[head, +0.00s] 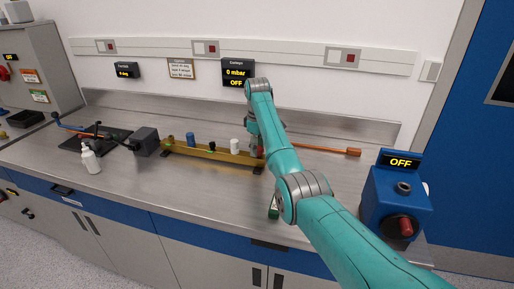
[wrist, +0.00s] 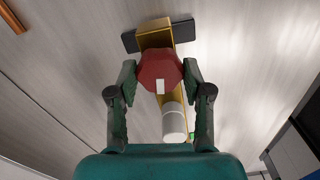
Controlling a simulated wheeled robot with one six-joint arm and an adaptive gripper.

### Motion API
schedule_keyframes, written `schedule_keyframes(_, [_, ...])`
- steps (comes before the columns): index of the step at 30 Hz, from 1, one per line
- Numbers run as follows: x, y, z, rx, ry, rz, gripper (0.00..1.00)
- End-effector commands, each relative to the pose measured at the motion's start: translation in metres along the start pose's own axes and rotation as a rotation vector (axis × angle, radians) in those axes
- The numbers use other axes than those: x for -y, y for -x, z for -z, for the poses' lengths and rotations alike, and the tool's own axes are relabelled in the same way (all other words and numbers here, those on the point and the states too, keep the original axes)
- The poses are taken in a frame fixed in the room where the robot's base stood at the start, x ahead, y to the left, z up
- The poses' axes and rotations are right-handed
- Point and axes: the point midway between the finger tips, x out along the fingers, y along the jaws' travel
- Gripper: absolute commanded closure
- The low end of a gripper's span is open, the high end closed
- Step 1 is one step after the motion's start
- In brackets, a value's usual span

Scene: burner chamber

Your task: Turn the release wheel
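The release wheel appears as a red, many-sided knob (wrist: 157,72) with a white mark, on a yellow rail, in the middle of the wrist view. In the head view only a bit of red (head: 260,152) shows beside my gripper, at the right end of the yellow rail (head: 205,154). My gripper (wrist: 159,72) has its fingers apart, one on each side of the knob. The gaps are very small, and I cannot tell whether the fingers touch it. In the head view my gripper (head: 256,142) points down, partly hidden by my own arm.
A white cylinder (wrist: 174,122) stands on the rail close to the knob. A blue cylinder (head: 190,140) and a dark box (head: 146,141) are farther left. An orange rod (head: 325,149) lies to the right. A blue box with a red knob (head: 406,226) reads OFF. The wall display (head: 237,76) reads 0 mbar, OFF.

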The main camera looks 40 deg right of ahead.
Motion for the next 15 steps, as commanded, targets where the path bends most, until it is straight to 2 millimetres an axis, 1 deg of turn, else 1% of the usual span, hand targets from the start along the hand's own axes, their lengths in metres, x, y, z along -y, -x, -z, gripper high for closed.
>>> schedule_keyframes(1, [0.0001,-0.0001,0.0000,0.000,0.000,0.000,0.78])
schedule_keyframes(2, [0.0001,-0.0001,0.0000,0.000,0.000,0.000,0.85])
schedule_keyframes(10, [0.0002,-0.0001,0.0001,0.000,-0.014,0.000,0.85])
schedule_keyframes(15, [0.0002,-0.0001,0.0001,0.000,-0.072,0.000,0.85])
